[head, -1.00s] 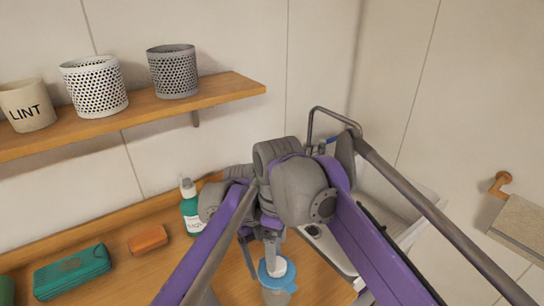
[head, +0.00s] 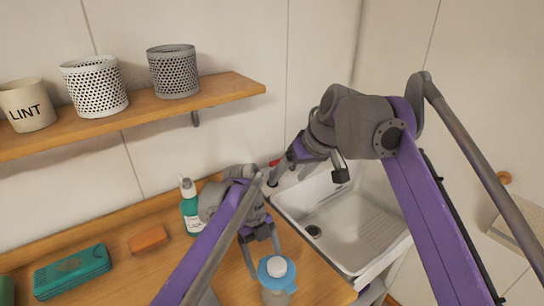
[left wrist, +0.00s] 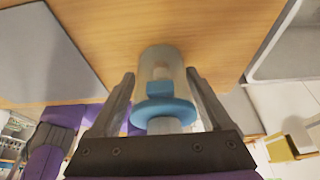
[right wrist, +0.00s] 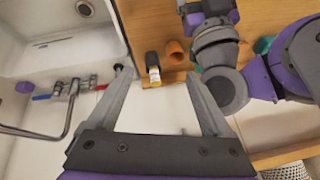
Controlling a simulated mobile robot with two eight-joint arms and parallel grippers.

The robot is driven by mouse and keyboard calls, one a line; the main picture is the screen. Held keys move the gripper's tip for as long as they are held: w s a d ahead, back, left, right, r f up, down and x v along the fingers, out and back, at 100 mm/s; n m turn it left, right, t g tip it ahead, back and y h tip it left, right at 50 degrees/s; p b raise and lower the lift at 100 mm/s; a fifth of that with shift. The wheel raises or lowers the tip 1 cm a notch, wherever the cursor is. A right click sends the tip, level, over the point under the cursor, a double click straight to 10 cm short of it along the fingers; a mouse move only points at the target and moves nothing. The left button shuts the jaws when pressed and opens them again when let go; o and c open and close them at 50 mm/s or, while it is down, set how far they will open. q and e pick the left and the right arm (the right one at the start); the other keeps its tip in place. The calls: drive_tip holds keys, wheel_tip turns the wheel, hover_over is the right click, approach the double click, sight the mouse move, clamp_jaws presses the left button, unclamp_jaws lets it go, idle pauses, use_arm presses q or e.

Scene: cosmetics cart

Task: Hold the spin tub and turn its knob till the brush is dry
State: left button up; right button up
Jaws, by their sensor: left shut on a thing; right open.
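The spin tub (head: 277,288) is a clear cup with a blue lid and a white knob (head: 278,266) on top. It stands on the wooden counter at the bottom of the head view. My left gripper (head: 266,258) is shut on the tub; in the left wrist view its fingers lie on both sides of the clear wall (left wrist: 160,60). A pale and blue shape shows inside the tub; I cannot tell whether it is the brush. My right gripper (head: 308,180) is open and empty, near the sink's back left corner, apart from the tub.
The white sink (head: 350,215) lies right of the tub. Its tap (right wrist: 72,100) has red and blue handles. A green bottle (head: 191,210), an orange block (head: 148,240) and a teal case (head: 72,271) are on the left. A shelf (head: 215,92) with several pots hangs above.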

drive_tip(key=shift+w+a+r+m+t+y, duration=0.5)
drive_tip(key=shift+a+m+t+y, duration=0.2)
drive_tip(key=shift+m+t+y, duration=0.4)
drive_tip(key=shift+w+a+r+m+t+y, duration=0.5)
drive_tip(key=shift+a+m+t+y, duration=0.3)
drive_tip(key=shift+m, duration=0.65)
drive_tip(key=shift+w+a+r+m+t+y, duration=0.4)
drive_tip(key=shift+a+r+m+t+y, duration=0.25)
drive_tip(key=shift+m+y, duration=0.55)
drive_tip(key=shift+f, duration=0.1)
